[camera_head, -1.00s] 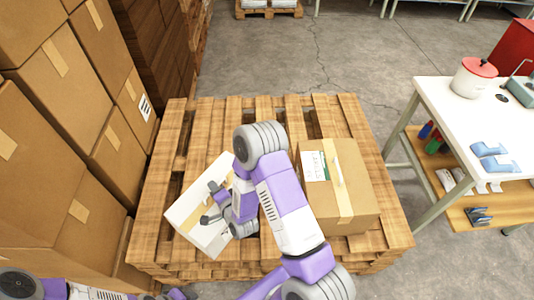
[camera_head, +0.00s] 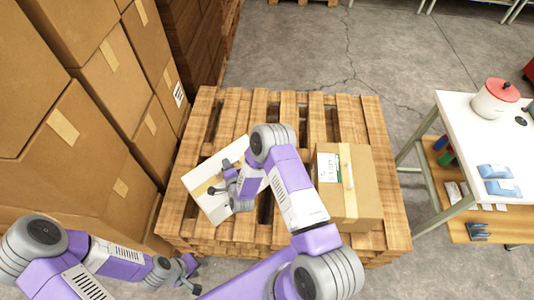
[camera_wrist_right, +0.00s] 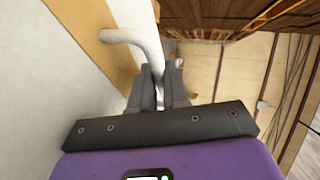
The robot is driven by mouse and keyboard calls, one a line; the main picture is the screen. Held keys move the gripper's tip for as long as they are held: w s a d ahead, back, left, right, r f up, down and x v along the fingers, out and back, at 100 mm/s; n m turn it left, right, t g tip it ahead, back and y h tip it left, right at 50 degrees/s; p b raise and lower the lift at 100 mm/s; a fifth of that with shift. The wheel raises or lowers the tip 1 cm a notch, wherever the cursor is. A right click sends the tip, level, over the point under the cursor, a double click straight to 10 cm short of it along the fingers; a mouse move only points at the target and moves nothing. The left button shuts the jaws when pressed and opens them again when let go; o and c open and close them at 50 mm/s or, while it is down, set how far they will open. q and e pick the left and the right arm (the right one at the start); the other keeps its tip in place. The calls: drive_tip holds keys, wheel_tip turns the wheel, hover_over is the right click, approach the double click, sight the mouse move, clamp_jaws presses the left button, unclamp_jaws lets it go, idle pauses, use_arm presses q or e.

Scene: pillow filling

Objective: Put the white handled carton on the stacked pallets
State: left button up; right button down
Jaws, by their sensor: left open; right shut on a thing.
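The white handled carton (camera_head: 208,208) is over the left part of the stacked pallets (camera_head: 176,222), turned at an angle to the slats. I cannot tell whether its underside touches the slats. My right gripper (camera_head: 222,190) is shut on the carton's handle; my right arm hides the carton's right side. In the right wrist view, the fingers (camera_wrist_right: 160,88) close at the pale curved handle (camera_wrist_right: 130,38), beside the carton's white face (camera_wrist_right: 40,90). My left gripper (camera_head: 190,275) is open and empty, low in front of the pallets' near left corner.
A brown carton (camera_head: 365,195) with a white label and handle sits on the pallets' right side. Stacked brown boxes (camera_head: 75,140) form a wall at left. A white table (camera_head: 455,130) with a red-lidded pot (camera_head: 495,98) stands at right. Bare slats show at the pallets' far side.

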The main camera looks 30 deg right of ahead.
drive_tip(key=shift+w+f+b, duration=0.1)
drive_tip(key=shift+f+b, duration=0.5)
drive_tip(key=shift+f, duration=4.3)
drive_tip(key=shift+f, duration=0.15)
drive_tip(key=c, duration=1.1)
unclamp_jaws()
drive_tip(key=shift+s+f, duration=0.1)
drive_tip(key=shift+s, duration=0.1)
